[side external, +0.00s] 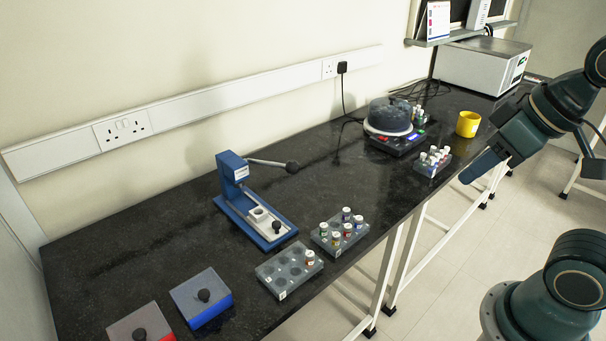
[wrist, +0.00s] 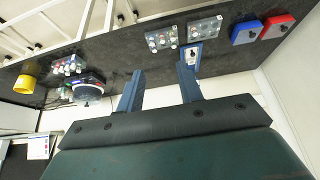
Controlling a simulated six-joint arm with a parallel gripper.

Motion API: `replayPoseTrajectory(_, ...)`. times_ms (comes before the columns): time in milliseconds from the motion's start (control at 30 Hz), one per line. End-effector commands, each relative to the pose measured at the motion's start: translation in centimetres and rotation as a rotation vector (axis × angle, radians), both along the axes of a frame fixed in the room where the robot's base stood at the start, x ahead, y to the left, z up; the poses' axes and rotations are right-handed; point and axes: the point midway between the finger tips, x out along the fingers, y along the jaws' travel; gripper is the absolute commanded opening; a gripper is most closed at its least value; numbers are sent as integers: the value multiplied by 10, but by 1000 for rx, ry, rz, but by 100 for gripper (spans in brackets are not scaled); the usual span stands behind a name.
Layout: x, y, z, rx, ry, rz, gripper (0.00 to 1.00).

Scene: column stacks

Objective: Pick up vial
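Small vials with coloured labels and mostly white caps stand upright in grey racks on the dark bench. The middle rack (side external: 323,241) holds several vials (side external: 346,214). The front rack (side external: 270,275) holds one vial (side external: 310,257) at its right corner. A farther rack (side external: 428,171) holds several vials (side external: 435,157). Racks also show in the wrist view (wrist: 159,43). My gripper (side external: 468,180) is off the bench's front edge at the right in the side view, well away from the vials. In the wrist view my gripper's fingers (wrist: 160,75) are spread apart with nothing between them.
A blue press (side external: 235,190) with a lever stands behind the racks. A round-lidded machine (side external: 388,118) and a yellow cup (side external: 468,124) stand farther along. Blue (side external: 190,294) and red (side external: 130,322) boxes with black knobs sit at the near end. Bare bench lies between the press and the machine.

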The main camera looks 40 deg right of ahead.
Motion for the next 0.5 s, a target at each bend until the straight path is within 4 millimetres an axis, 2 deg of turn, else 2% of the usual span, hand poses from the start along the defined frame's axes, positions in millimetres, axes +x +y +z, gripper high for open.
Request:
replayPoseTrajectory(33,0,0,0,0,0,0,36)
replayPoseTrajectory(100,0,0,0,0,0,0,45)
replayPoseTrajectory(500,4,0,1,8,7,-15,45)
